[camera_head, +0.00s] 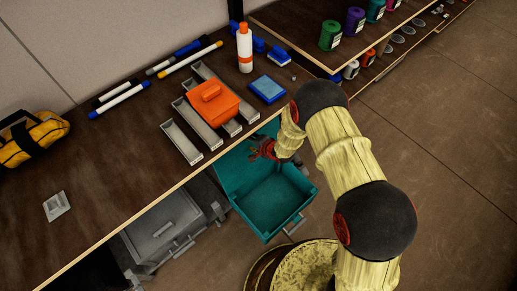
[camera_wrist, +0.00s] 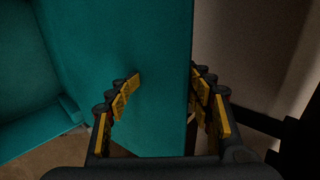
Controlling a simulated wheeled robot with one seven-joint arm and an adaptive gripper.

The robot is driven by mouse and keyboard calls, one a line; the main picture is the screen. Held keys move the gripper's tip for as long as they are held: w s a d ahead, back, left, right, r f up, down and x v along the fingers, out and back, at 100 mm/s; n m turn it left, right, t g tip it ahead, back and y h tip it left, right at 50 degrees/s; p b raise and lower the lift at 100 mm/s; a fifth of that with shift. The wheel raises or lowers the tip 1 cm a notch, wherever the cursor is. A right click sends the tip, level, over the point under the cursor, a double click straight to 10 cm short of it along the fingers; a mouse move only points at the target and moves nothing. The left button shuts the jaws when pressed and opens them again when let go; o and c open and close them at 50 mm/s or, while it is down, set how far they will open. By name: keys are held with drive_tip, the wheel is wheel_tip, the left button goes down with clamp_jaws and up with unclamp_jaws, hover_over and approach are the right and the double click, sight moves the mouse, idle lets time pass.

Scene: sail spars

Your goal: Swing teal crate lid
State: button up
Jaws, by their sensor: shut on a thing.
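The teal crate (camera_head: 282,200) stands low beside the table's front edge, its empty inside in view. Its teal lid (camera_head: 234,168) is raised on the side toward the table, partly under the table edge and my wrist. My gripper (camera_head: 264,150) is at the lid's upper right part. In the wrist view the lid (camera_wrist: 120,35) runs between the two fingers of my gripper (camera_wrist: 166,82), which is shut on its edge. The crate's inside (camera_wrist: 28,100) shows at the left there. In the head view my wrist partly hides the fingertips.
A grey crate (camera_head: 165,225) stands left of the teal one. The dark table (camera_head: 110,165) above holds an orange box (camera_head: 211,102), grey trays (camera_head: 181,140), a blue sponge (camera_head: 267,89), a white bottle (camera_head: 244,50) and markers. Open floor (camera_head: 445,200) lies to the right.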

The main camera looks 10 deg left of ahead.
drive_tip(key=shift+s+d+r+p, duration=0.2)
drive_tip(key=shift+s+d+p, duration=0.25)
drive_tip(key=shift+s+d, duration=0.3)
drive_tip(key=shift+s+d+r+p, duration=0.15)
drive_tip(key=shift+s+d+p, duration=0.4)
drive_tip(key=shift+s, duration=0.25)
drive_tip(key=shift+c, duration=1.3)
drive_tip(key=shift+s+d+r+p, duration=0.35)
drive_tip(key=shift+s+d+p, duration=0.15)
drive_tip(key=shift+d, duration=0.2)
drive_tip(key=shift+c, duration=0.6)
drive_tip(key=shift+s+d+r+p, duration=0.15)
drive_tip(key=shift+s+d+p, duration=0.15)
drive_tip(key=shift+s+d, duration=0.2)
drive_tip(key=shift+s+d+r+p, duration=0.15)
drive_tip(key=shift+s+d+p, duration=0.2)
drive_tip(key=shift+d, duration=0.25)
drive_tip(key=shift+c, duration=1)
drive_tip(key=shift+s+d+r+p, duration=0.15)
drive_tip(key=shift+s+d+p, duration=0.3)
drive_tip(key=shift+s+d, duration=0.8)
drive_tip(key=shift+c, duration=0.4)
drive_tip(key=shift+s+d+p, duration=0.15)
drive_tip(key=shift+s+d, duration=0.2)
drive_tip(key=shift+d, duration=0.25)
drive_tip(key=shift+s+d+p, duration=0.15)
drive_tip(key=shift+s+d, duration=0.2)
drive_tip(key=shift+d, duration=0.2)
clamp_jaws()
drive_tip(key=shift+s, duration=0.1)
